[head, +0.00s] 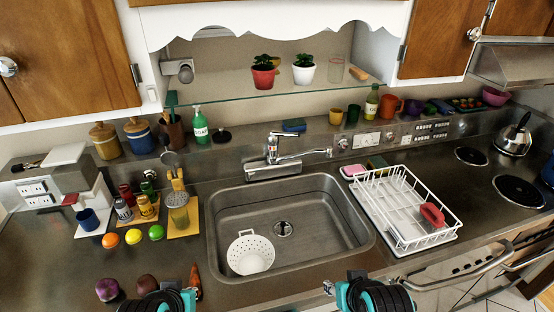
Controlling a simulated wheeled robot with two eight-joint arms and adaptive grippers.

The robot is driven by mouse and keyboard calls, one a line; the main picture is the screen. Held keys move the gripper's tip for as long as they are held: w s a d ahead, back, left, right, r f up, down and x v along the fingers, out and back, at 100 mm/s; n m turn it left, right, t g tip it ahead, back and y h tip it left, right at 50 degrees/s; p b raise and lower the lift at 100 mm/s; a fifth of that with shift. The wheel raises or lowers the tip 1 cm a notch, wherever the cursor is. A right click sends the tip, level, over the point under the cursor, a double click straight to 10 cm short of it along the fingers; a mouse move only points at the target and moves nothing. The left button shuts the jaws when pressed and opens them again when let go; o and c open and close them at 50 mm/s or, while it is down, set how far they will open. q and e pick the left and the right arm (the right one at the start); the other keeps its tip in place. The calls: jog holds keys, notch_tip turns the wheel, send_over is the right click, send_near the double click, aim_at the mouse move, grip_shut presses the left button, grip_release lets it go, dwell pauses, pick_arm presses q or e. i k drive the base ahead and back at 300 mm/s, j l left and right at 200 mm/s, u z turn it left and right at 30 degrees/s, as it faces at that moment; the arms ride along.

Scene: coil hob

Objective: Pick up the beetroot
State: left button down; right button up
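Two round vegetables sit on the counter at the lower left of the head view. One is purple with a paler patch (107,289); the other is a dark reddish-brown one, apparently the beetroot (146,284). I cannot tell for certain which of the two is the beetroot. My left gripper (166,300) is at the bottom edge, just right of and below the reddish-brown one. My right gripper (368,296) is at the bottom edge, in front of the sink's right side. The fingertips of both are hidden or cut off, and nothing is visibly held.
A carrot (196,282) lies just right of my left gripper. An orange, a lemon and a lime (156,232) sit farther back. The sink (345,215) holds a white colander (250,254). A white dish rack (395,238) stands right of it. Counter left of the vegetables is clear.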

aim_at(147, 283)
jog(key=u, duration=1.25)
jog(key=k+z, duration=0.1)
jog(key=z, duration=0.35)
jog(key=k+j+z, duration=0.1)
jog(key=z, duration=0.35)
jog(key=k+z, duration=0.15)
jog(key=z, duration=0.3)
